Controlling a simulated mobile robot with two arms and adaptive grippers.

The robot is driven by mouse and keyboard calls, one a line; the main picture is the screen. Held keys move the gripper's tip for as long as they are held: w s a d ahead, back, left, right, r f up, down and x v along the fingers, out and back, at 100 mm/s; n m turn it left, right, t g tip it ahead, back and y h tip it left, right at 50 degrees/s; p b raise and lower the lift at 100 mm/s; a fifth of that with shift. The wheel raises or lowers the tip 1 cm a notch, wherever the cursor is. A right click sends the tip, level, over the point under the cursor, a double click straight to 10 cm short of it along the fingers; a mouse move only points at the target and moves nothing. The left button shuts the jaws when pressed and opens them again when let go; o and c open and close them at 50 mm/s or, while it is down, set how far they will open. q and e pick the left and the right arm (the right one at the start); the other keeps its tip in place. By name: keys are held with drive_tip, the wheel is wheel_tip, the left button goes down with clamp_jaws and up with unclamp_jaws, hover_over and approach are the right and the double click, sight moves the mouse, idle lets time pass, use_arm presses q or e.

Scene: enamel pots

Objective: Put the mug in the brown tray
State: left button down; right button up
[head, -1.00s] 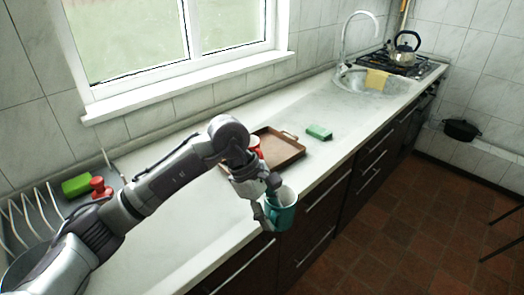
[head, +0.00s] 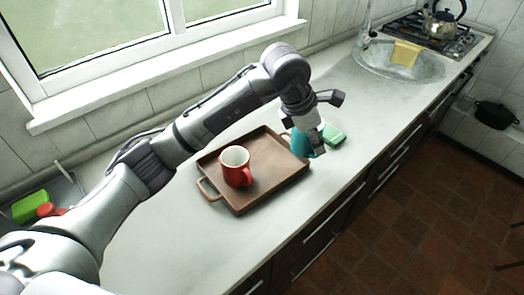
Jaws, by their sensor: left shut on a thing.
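A teal mug (head: 300,143) is in my left gripper (head: 316,143), at the right end of the brown tray (head: 242,206). The gripper is shut on it and partly covers it. I cannot tell whether the mug touches the tray or hangs just above its edge. A red mug (head: 238,172) with a white inside stands upright in the left part of the tray. My right gripper is not in view.
A yellow cloth (head: 406,53) hangs at the sink (head: 372,65). A kettle (head: 442,22) stands on the stove. The counter in front of the tray is clear.

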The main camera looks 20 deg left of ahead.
sight(296, 145)
use_arm(q)
drive_tip(key=a+f, duration=0.1)
drive_tip(key=w+a+p, duration=0.1)
drive_tip(key=a, duration=0.1)
drive_tip(key=a+f+p, duration=0.1)
drive_tip(key=a, duration=0.1)
drive_tip(key=shift+w+f, duration=0.15)
drive_tip(key=shift+f, duration=0.2)
drive_tip(key=a+f+p, duration=0.1)
drive_tip(key=a+f, duration=0.1)
drive_tip(key=w+a+f+p, duration=0.1)
drive_tip(key=f, duration=0.2)
drive_tip(key=w+a+f+p, duration=0.1)
drive_tip(key=a+f, duration=0.1)
drive_tip(key=shift+w+a+f, duration=0.25)
drive_tip(key=shift+a+f, duration=0.05)
drive_tip(key=shift+f, duration=0.3)
drive_tip(key=c, duration=0.6)
unclamp_jaws()
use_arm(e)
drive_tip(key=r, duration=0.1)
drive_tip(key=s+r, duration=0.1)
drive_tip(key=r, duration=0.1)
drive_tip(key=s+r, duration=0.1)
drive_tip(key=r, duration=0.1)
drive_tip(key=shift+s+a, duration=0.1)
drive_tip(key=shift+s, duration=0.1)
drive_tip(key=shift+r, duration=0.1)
